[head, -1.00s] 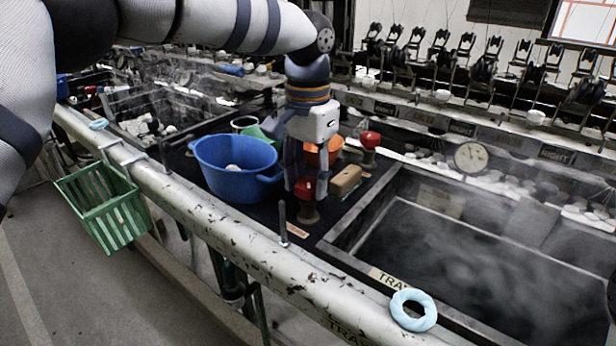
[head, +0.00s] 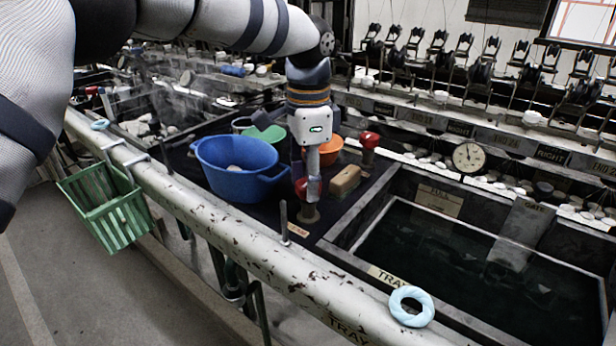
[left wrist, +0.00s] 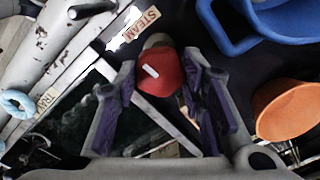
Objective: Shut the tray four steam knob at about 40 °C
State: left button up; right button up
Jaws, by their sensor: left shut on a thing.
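The red steam knob (head: 299,188) stands on a short post on the dark deck left of the tray basin. My left gripper (head: 311,186) reaches down from above and is shut on it, partly hiding it. In the left wrist view the red knob (left wrist: 166,78), with a white mark, sits between the two fingers (left wrist: 160,72), beside a STEAM label (left wrist: 141,24). The tray basin (head: 372,240) holds dark water with no steam over it. A round dial (head: 468,157) stands behind it; its reading is too small to tell. My right gripper is not in view.
A blue tub (head: 232,170), an orange bowl (head: 330,148), a tan block (head: 345,180) and another red knob (head: 369,140) crowd the deck nearby. A pale rail (head: 240,235) runs in front, with a blue ring (head: 411,306) and a green basket (head: 105,210).

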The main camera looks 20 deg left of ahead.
pick_arm(q)
jog(key=shift+m, duration=0.6)
jog(key=o, duration=1.1)
jog(key=shift+o, duration=0.2)
notch_tip(320, 180, up, 12)
